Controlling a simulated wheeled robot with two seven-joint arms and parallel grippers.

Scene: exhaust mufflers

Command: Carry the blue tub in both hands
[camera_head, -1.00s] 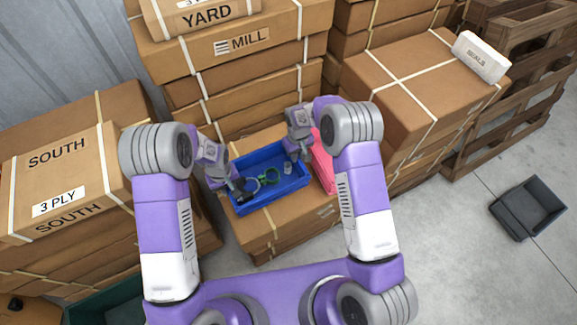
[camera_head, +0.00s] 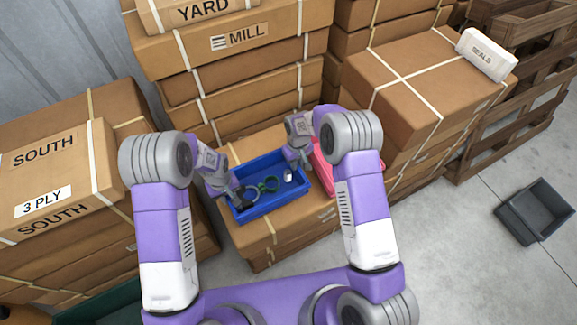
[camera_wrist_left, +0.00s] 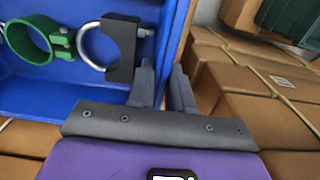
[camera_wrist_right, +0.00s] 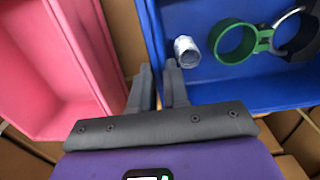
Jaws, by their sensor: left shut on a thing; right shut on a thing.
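The blue tub (camera_head: 268,207) is in the middle of the head view, over a stack of cartons. It holds a green ring clamp (camera_wrist_left: 30,40), a black and silver clamp (camera_wrist_left: 122,45) and a small whitish cylinder (camera_wrist_right: 187,50). My left gripper (camera_wrist_left: 163,75) is shut on the tub's wall at its left end, beside the black clamp. My right gripper (camera_wrist_right: 160,75) is shut on the opposite wall, beside the cylinder. Whether the tub's bottom touches the carton below cannot be told.
A pink tub (camera_wrist_right: 60,60) stands close to the right of the blue tub. Tall carton stacks (camera_head: 235,40) rise behind, with more cartons (camera_head: 55,180) at left. A dark grey bin (camera_head: 537,212) lies on open floor at right, near wooden pallets (camera_head: 520,90).

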